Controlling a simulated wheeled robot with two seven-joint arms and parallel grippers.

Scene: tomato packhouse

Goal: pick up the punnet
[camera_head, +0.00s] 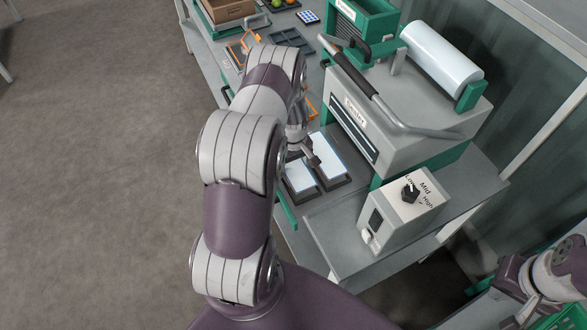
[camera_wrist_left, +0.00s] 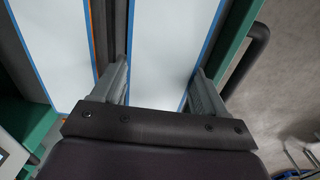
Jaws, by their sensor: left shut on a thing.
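Two flat white-topped punnets with blue edges lie side by side in dark frames on the bench beside the sealer. The left one (camera_head: 299,177) is partly hidden by my arm; the right one (camera_head: 326,155) is clearer. In the left wrist view, the held punnet (camera_wrist_left: 170,45) fills the middle and the other punnet (camera_wrist_left: 62,45) lies to its left. My left gripper (camera_head: 311,157) has one finger on each long side of the middle punnet and is shut on it; the fingers also show in the wrist view (camera_wrist_left: 160,88). I cannot tell whether it is raised.
The sealer (camera_head: 400,105) with its long grey handle and film roll (camera_head: 440,58) stands close on the right. A control box (camera_head: 405,210) with a dial is in front of it. Floor is clear left.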

